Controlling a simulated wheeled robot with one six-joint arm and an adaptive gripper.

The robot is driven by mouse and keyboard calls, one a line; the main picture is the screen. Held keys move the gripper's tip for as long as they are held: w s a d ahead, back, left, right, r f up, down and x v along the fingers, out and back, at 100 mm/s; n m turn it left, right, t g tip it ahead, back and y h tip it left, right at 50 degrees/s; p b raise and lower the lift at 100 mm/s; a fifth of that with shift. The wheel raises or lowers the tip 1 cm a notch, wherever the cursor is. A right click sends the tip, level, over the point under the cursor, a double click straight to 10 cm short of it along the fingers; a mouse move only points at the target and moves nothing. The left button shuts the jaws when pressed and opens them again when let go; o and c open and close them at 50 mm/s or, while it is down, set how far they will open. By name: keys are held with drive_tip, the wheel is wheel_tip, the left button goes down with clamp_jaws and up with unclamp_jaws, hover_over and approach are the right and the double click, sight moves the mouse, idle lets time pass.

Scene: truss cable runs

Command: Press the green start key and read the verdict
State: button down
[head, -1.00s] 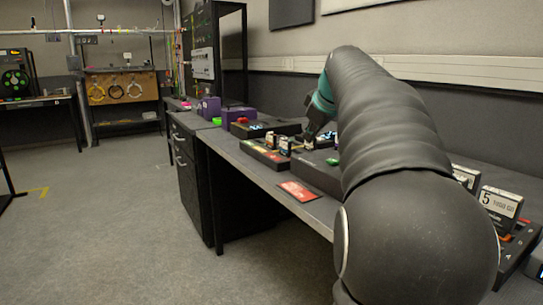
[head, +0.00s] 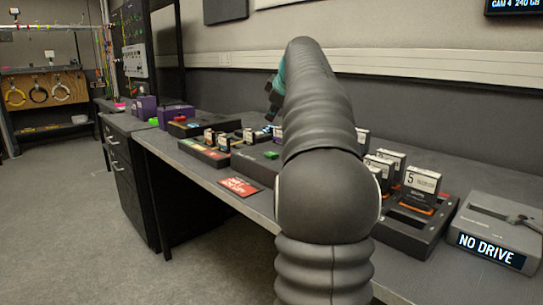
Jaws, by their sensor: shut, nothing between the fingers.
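A green key (head: 271,155) sits on top of a low dark box (head: 254,164) on the bench, just left of my arm. My gripper (head: 272,104) shows small and dark beyond the teal wrist band, above and behind the green key and apart from it. It is shut and empty; its fingertips are hard to make out. A grey device (head: 508,219) at the right end of the bench has a lit display (head: 490,250) reading "NO DRIVE". My arm hides part of the dark box and the bench behind it.
A black tray (head: 411,222) holds upright labelled cartridges, one marked 5 (head: 421,180). Another tray with small cartridges (head: 203,152) stands left of the dark box. A red card (head: 240,187) lies near the front edge. Purple boxes (head: 176,112) stand farther back. A wall screen (head: 514,5) reads "CAM 4 240 GB".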

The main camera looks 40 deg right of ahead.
sight(272, 154)
drive_tip(key=shift+f+b, duration=3.35)
drive_tip(key=shift+f, duration=0.65)
drive_tip(key=shift+f+b, duration=0.3)
drive_tip(key=shift+f, duration=0.15)
drive_tip(key=shift+f+b, duration=0.4)
drive_tip(key=shift+f, duration=0.1)
drive_tip(key=shift+r+p, duration=0.95)
drive_tip(key=shift+r, duration=0.1)
wheel_tip(272, 154, up, 5)
drive_tip(key=p, duration=0.4)
drive_tip(key=shift+p, duration=0.35)
